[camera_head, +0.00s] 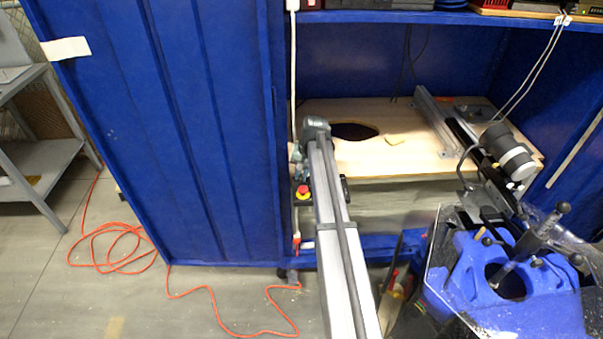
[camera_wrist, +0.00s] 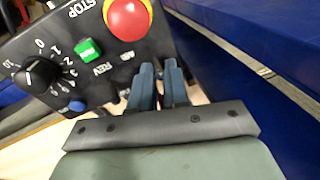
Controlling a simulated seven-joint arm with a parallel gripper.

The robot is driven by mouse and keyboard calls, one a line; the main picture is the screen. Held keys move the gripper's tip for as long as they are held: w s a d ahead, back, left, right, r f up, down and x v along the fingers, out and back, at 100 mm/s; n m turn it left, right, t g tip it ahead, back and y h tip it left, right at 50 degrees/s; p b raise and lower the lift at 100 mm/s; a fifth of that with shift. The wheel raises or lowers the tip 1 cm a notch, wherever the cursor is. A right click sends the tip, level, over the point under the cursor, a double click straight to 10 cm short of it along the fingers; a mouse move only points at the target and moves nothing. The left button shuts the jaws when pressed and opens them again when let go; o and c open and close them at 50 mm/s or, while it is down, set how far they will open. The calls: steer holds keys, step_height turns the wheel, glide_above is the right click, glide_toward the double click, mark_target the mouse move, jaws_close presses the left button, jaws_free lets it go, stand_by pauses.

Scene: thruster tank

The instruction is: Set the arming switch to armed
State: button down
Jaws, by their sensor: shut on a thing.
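A black control panel (camera_wrist: 60,55) fills the upper left of the wrist view. It bears a red stop button (camera_wrist: 128,18), a green button (camera_wrist: 89,49), a blue button (camera_wrist: 77,105) and a black dial (camera_wrist: 40,73). My gripper (camera_wrist: 160,68) has its two blue-grey fingers close together at the panel's right edge, beside small white lettering. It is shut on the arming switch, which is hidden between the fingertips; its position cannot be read. In the head view the panel's red button (camera_head: 303,192) shows left of my arm, and the gripper is mostly hidden.
A blue cabinet (camera_head: 190,130) stands open at the left. A wooden board (camera_head: 375,165) with a dark oval hole lies on its shelf. A metal rail (camera_head: 437,120) and a black and white cylinder (camera_head: 508,152) stand at the right. An orange cable (camera_head: 215,310) lies on the floor.

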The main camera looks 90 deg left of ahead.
steer(key=shift+s+d+y, duration=0.1)
steer(key=shift+d+y, duration=0.55)
steer(key=shift+y, duration=1.05)
steer(key=c, duration=1.2)
jaws_free()
steer(key=v, duration=1.4)
